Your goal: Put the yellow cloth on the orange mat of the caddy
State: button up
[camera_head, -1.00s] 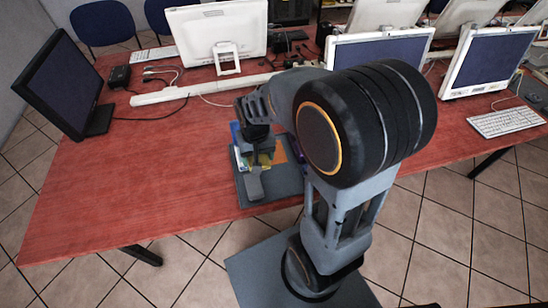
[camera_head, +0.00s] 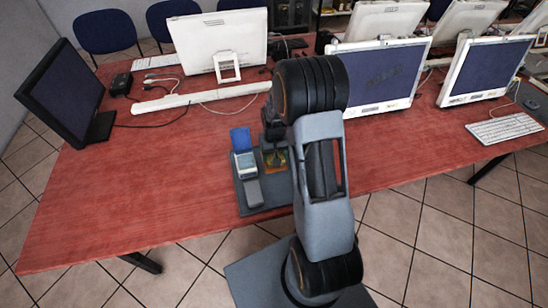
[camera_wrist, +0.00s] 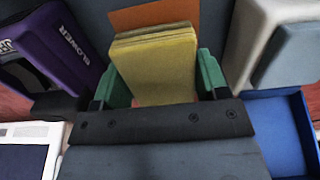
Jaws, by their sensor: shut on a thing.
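The yellow cloth (camera_wrist: 155,65) is a folded stack between the green fingertips of my gripper (camera_wrist: 158,78) in the wrist view. The gripper is shut on it. The orange mat (camera_wrist: 150,17) shows just beyond the cloth, which covers part of it; whether the cloth touches the mat I cannot tell. In the head view the grey caddy (camera_head: 251,208) stands at the table's front edge. My arm hides much of that side.
In the wrist view a purple blower box (camera_wrist: 62,45) stands close on the left, and a grey-white device (camera_wrist: 265,40) and a blue tray (camera_wrist: 275,135) on the right. The red table (camera_head: 120,200) is clear left of the caddy. Monitors stand behind.

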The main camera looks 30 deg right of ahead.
aim_at(271, 158)
jog(key=shift+f, duration=1.15)
jog(key=shift+f, duration=0.15)
jog(key=o, duration=0.9)
notch_tip(271, 158, up, 12)
jog(key=shift+a, duration=0.1)
jog(key=s+a+r+n+t, duration=0.1)
jog(key=s+a+r, duration=0.4)
jog(key=s, duration=0.3)
jog(key=s+a+r+n+t, duration=0.1)
jog(key=s+a+r, duration=0.3)
jog(key=s, duration=0.4)
jog(key=shift+a+r+n+t, duration=0.35)
jog(key=shift+r+t, duration=0.35)
jog(key=shift+r, duration=0.2)
